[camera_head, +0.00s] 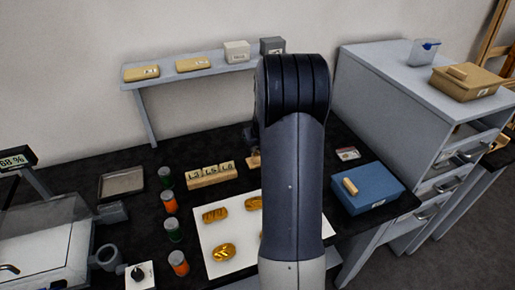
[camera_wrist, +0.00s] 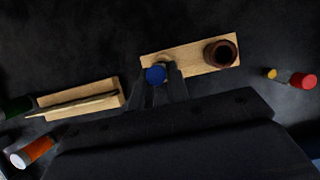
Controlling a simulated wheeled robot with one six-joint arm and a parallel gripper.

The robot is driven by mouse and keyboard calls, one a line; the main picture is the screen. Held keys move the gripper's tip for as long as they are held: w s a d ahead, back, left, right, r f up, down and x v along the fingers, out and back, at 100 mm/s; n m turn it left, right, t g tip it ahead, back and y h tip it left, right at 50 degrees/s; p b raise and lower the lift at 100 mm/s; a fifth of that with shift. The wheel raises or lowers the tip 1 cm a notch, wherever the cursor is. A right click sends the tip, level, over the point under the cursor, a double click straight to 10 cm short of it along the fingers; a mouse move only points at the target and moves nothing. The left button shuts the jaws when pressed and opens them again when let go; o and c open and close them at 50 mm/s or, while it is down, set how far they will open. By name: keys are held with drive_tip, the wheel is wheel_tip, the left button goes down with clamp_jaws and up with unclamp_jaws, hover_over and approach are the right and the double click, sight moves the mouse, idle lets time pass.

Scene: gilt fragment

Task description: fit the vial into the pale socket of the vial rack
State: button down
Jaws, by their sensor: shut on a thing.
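In the wrist view the vial shows as a blue round top (camera_wrist: 155,75) between the fingertips of my gripper (camera_wrist: 158,80), which is shut on it. The wooden vial rack (camera_wrist: 190,60) lies beneath and beyond the fingertips. Its dark brown socket (camera_wrist: 221,54) stands at the right end. A pale rim, the pale socket (camera_wrist: 163,58), shows just behind the blue top at the left part of the rack. The vial's lower part is hidden, so I cannot tell whether it is in the socket. In the head view my arm covers most of the rack (camera_head: 254,161).
A wooden block with labelled tiles (camera_head: 210,177) stands left of the rack. Several orange and green jars (camera_head: 170,202) stand in a row further left. A white sheet with gold pieces (camera_head: 230,232) lies in front. A blue box (camera_head: 368,188) stands right.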

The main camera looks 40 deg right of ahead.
drive_tip(key=shift+f, duration=0.65)
drive_tip(key=shift+f, duration=0.15)
drive_tip(key=c, duration=1.4)
unclamp_jaws()
drive_tip(key=shift+o, duration=0.2)
drive_tip(key=shift+r, duration=0.5)
drive_tip(key=v, duration=1.1)
drive_tip(key=shift+s+b, duration=0.2)
drive_tip(key=shift+b, duration=0.2)
